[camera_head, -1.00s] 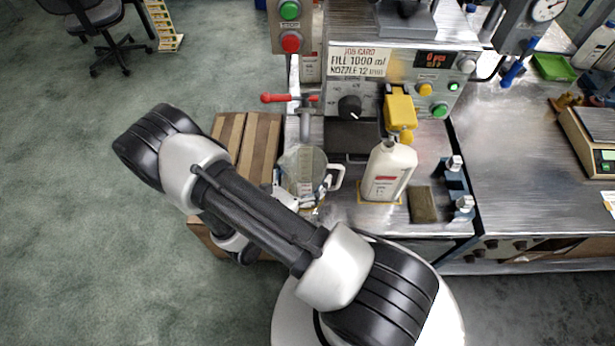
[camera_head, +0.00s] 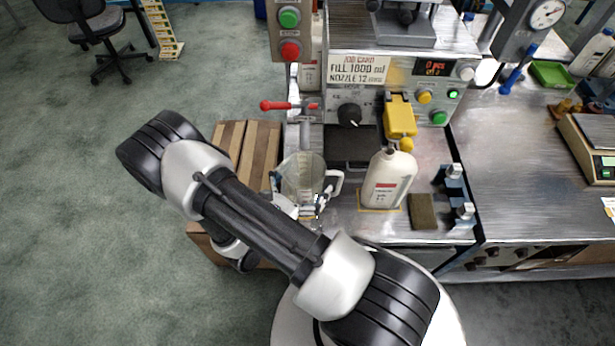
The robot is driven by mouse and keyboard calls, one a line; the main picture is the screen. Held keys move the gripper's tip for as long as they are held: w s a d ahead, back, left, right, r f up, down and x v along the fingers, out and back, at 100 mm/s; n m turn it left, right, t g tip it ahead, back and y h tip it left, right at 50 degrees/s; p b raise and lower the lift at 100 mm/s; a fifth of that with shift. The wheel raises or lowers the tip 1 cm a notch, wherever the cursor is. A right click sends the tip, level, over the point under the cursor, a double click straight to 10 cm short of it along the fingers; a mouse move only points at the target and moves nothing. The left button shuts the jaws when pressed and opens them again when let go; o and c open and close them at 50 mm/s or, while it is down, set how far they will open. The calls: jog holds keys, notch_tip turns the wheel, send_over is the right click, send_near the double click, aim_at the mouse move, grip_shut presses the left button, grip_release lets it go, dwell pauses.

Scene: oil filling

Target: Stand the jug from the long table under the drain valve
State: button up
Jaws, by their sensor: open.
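The clear jug (camera_head: 303,174) with graduation marks stands upright at the left end of the metal bench, its handle to the right. The drain valve (camera_head: 304,112), a grey pipe with a red lever (camera_head: 284,105), is just behind and above it in the picture. Its spout end appears near the jug's back rim; I cannot tell if it is exactly over the opening. My gripper (camera_head: 299,204) is open at the jug's near side, low down. My arm hides part of the gripper, and contact with the jug is unclear.
A white bottle (camera_head: 387,184) stands right of the jug under a yellow nozzle (camera_head: 400,117). A brown pad (camera_head: 423,211) and blue clamps (camera_head: 455,184) are further right. A slatted wooden surface (camera_head: 247,150) lies left. A scale (camera_head: 595,150) stands far right.

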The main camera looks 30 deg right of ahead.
jog(key=v, duration=1.2)
jog(key=s+r+m+y, duration=0.3)
jog(key=r+m+y, duration=0.2)
jog(key=r+m, duration=0.2)
jog(key=s+r+m+g+y, duration=0.1)
jog(key=s+r+m+y, duration=0.2)
jog(key=r+m+y, duration=0.3)
jog(key=s+r+m+y, duration=0.4)
jog(key=r+m+y, duration=0.2)
jog(key=r, duration=0.8)
jog(key=shift+a+r+m+g, duration=0.2)
jog(key=shift+r+m+g, duration=0.15)
jog(key=shift+m, duration=0.95)
